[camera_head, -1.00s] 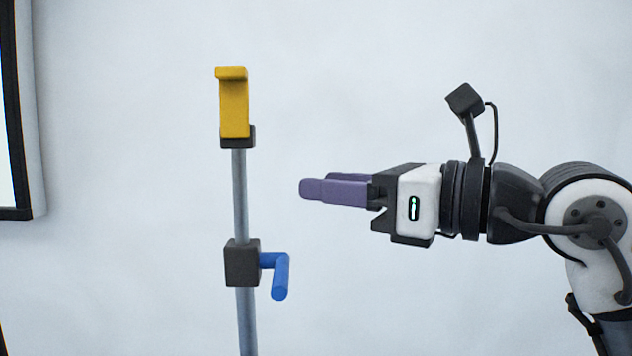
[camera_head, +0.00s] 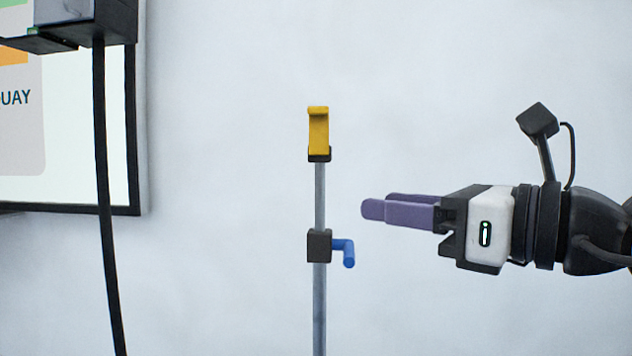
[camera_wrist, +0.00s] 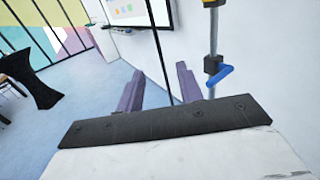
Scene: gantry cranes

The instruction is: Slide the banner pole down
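The banner pole (camera_head: 320,195) is a thin upright grey pole. A yellow hooked piece (camera_head: 319,132) sits at its top on a black block. Lower down, a black clamp (camera_head: 319,245) with a bent blue lever (camera_head: 344,250) is around the pole. The lever points right, its end bent down. My gripper (camera_head: 380,203) is to the right of the pole, apart from it, with purple fingers pointing left. In the wrist view the fingers (camera_wrist: 160,69) are spread and empty. There the pole (camera_wrist: 213,32) and blue lever (camera_wrist: 218,76) are right of the fingers.
A framed board (camera_head: 75,190) hangs on the wall at left, with a dark device and hanging black cable (camera_head: 105,210) before it. The wrist view shows a dark draped table (camera_wrist: 30,75) at far left and open blue floor (camera_wrist: 75,115).

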